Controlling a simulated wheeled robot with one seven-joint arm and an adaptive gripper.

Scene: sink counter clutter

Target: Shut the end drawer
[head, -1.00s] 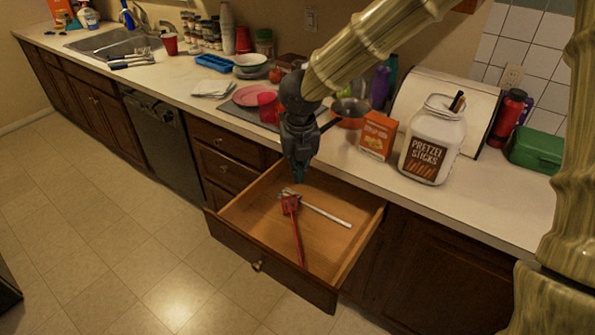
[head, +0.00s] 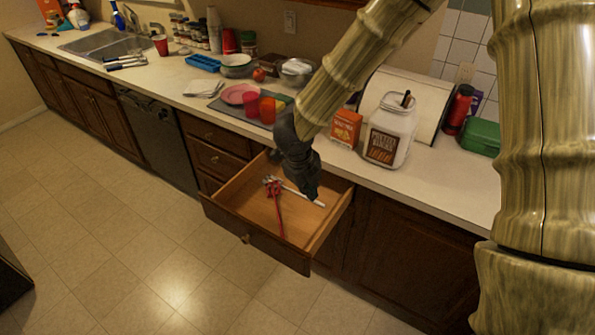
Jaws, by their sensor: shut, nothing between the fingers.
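The end drawer (head: 256,247) is pulled well out from the counter in the head view, with its brass knob (head: 245,239) on the front. Inside lie a red-handled tool (head: 279,211) and a whitish rod-like tool (head: 305,195). My gripper (head: 312,196) is shut and empty. It points down over the drawer's inside, toward the right side, and covers part of the rod. I cannot tell whether its tips are below the drawer's rim.
The counter above holds a pretzel jar (head: 390,135), an orange box (head: 346,128), cups (head: 267,110) and a pink plate (head: 240,94). A closed cabinet (head: 405,255) is to the right of the drawer. The floor (head: 170,250) in front is clear.

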